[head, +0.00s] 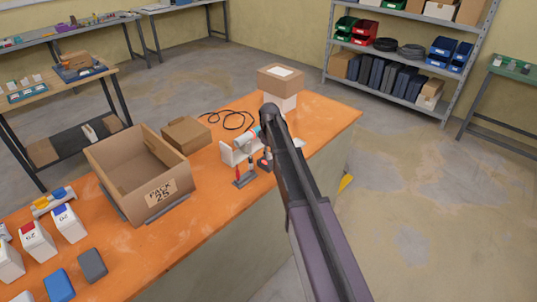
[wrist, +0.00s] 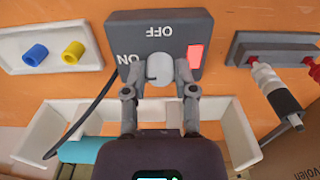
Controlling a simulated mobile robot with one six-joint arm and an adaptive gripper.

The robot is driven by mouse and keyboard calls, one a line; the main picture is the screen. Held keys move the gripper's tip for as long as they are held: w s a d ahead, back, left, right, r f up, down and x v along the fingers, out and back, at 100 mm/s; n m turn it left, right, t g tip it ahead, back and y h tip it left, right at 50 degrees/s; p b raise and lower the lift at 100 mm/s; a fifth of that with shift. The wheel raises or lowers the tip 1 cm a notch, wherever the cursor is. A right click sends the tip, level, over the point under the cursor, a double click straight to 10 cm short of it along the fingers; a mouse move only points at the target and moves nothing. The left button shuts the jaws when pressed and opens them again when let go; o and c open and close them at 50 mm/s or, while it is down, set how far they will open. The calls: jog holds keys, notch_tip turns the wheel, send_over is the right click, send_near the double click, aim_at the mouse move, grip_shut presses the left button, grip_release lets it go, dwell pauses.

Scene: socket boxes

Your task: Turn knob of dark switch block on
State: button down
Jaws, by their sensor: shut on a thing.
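The dark switch block (wrist: 185,30) is at the top middle of the wrist view, with its OFF and ON labels upside down. A red rectangular light (wrist: 195,57) shows on its right part. Its pale grey round knob (wrist: 160,72) is between the two fingers of my gripper (wrist: 160,82), which is shut on it from both sides. Which label the knob points to is unclear, as the fingers hide part of it. In the head view, my arm covers much of this area, and I cannot make out the knob.
A white block (wrist: 45,48) with blue and yellow sockets lies left of the switch block. A grey block (wrist: 262,45) with red plugs lies right. A white open tray (wrist: 38,130) is below. In the head view, an open cardboard box (head: 120,190) stands on the orange table (head: 190,235).

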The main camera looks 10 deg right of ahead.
jog(key=shift+s, duration=0.1)
jog(key=shift+c, duration=2)
grip_release()
jog(key=shift+r, duration=0.1)
